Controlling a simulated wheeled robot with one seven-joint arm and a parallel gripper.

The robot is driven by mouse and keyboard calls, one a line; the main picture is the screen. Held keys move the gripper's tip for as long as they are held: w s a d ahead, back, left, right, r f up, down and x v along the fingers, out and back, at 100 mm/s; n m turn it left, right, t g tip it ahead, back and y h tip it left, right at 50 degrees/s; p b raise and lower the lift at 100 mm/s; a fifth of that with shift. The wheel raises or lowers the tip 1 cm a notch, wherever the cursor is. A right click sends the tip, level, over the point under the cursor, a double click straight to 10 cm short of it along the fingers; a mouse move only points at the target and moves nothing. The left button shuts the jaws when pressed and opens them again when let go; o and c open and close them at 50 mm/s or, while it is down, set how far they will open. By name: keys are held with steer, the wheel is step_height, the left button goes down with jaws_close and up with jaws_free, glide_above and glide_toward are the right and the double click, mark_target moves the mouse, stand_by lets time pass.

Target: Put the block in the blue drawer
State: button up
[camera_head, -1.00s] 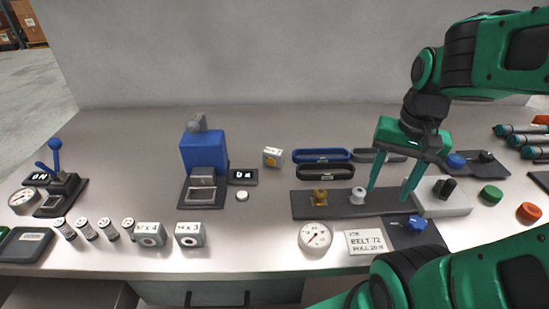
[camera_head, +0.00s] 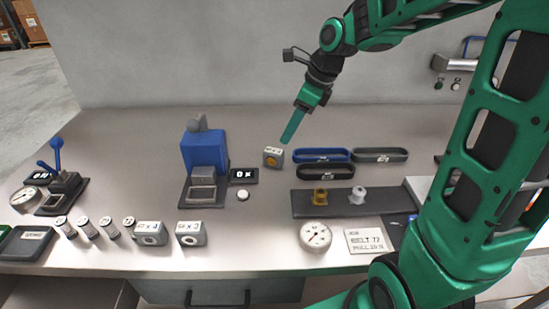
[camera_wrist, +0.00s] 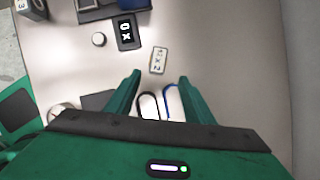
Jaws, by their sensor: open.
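My gripper (camera_head: 288,141) is open and empty, pointing down, above and slightly right of this block. In the wrist view the block lies just beyond the two spread fingertips (camera_wrist: 159,78), between their lines. Two larger grey blocks (camera_head: 149,234) (camera_head: 190,234) stand at the front. A dark bluish drawer front (camera_head: 217,293) with a handle shows under the bench edge; it looks shut.
The blue machine (camera_head: 203,150) and its small display (camera_head: 243,176) stand left of the block. Blue (camera_head: 323,155), grey (camera_head: 380,155) and black (camera_head: 325,172) belt loops lie to the right. A dark plate (camera_head: 340,210) holds two spools. The back left bench is clear.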

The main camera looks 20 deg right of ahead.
mark_target(275, 151)
steer(key=x, duration=0.4)
steer(key=shift+w+a+f, duration=0.25)
steer(key=shift+w+a, duration=0.1)
steer(key=shift+x, duration=3.15)
steer(key=shift+s+a, duration=0.15)
steer(key=shift+s, duration=0.05)
steer(key=shift+c, duration=0.5)
jaws_close()
